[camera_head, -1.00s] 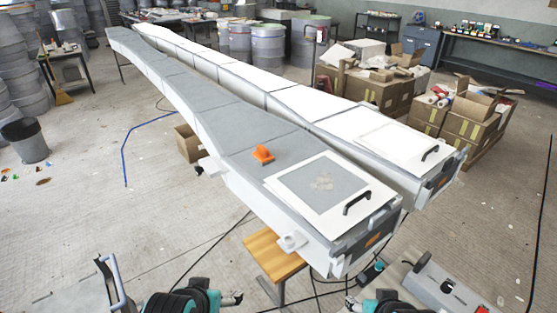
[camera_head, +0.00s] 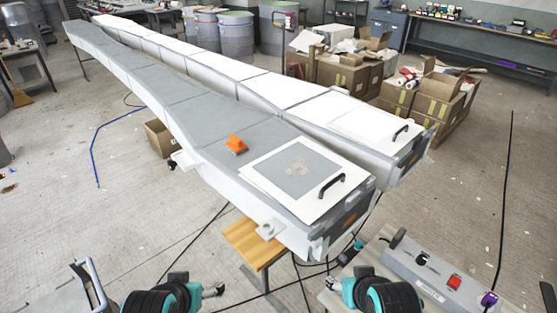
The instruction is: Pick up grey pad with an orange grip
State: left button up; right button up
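The orange grip (camera_head: 237,144) sits on top of the near grey mould, left of the white framed panel. Its grey pad is hard to tell from the grey mould surface beneath it. My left gripper (camera_head: 215,290) is low in the view, left of centre, well short of the mould and apart from the pad. My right gripper (camera_head: 332,285) is low and right of centre, also away from the pad. Both are small, and their finger opening cannot be made out. I see nothing held in either.
The long grey mould (camera_head: 190,108) has a white panel with a black handle (camera_head: 332,186) on its near end. A second white mould (camera_head: 320,110) lies beside it. A wooden stool (camera_head: 250,240) stands below, near cables. A control box (camera_head: 440,270) is at lower right. Floor at left is mostly clear.

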aim_at(236, 145)
jog(key=z, duration=0.6)
jog(key=i+j+z, duration=0.3)
jog(key=j+z, duration=0.3)
jog(key=i+j+z, duration=0.15)
jog(key=j+z, duration=0.15)
jog(key=j, duration=0.25)
